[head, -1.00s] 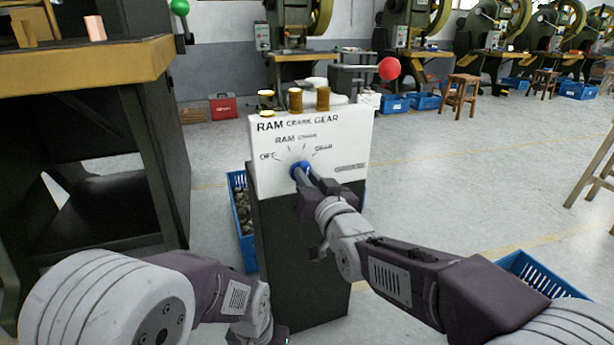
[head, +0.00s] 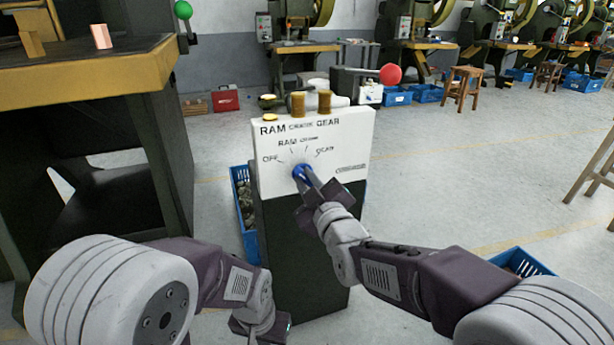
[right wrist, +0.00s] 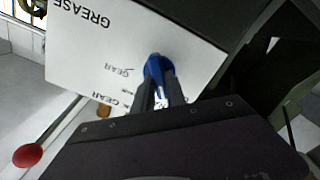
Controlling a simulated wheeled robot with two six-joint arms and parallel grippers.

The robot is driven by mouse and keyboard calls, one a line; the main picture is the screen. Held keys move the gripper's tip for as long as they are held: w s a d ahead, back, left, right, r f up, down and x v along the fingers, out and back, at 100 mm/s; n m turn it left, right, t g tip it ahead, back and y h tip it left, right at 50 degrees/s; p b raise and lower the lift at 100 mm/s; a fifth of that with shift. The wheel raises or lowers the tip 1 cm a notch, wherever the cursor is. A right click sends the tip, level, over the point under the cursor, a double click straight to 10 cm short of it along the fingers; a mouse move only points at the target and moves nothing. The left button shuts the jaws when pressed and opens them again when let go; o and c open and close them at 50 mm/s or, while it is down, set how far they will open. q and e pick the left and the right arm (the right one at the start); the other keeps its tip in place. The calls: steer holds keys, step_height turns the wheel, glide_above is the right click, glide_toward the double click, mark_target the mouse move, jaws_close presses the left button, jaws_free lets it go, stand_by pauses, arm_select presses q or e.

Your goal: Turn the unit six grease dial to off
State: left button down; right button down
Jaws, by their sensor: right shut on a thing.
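The blue dial (head: 301,171) is on the white front panel (head: 272,180) of a dark cabinet, below the printed words OFF, RAM, CRANK and GEAR. My right gripper (head: 308,177) is shut on the dial; its two fingers hold the blue knob from either side. In the right wrist view the blue dial (right wrist: 157,70) sits between the fingertips, and the panel shows upside down with the words GREASE and GEAR. The fingers partly hide the dial, and I cannot tell which mark it points at. My left gripper (head: 268,325) hangs low, left of the cabinet's base, its fingers unclear.
Copper-coloured coils (head: 298,104) stand on the cabinet top. A red ball knob (head: 390,74) is behind it to the right. Blue crates (head: 242,215) stand beside the cabinet. A yellow-edged bench (head: 90,85) is at the left. Open floor lies to the right.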

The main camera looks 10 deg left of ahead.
steer(key=shift+f+n+p, duration=0.1)
steer(key=shift+n+p, duration=0.4)
steer(key=shift+n, duration=1.4)
steer(key=shift+a, duration=0.1)
steer(key=c, duration=1.4)
jaws_free()
steer(key=shift+o, duration=0.2)
steer(key=shift+s, duration=0.1)
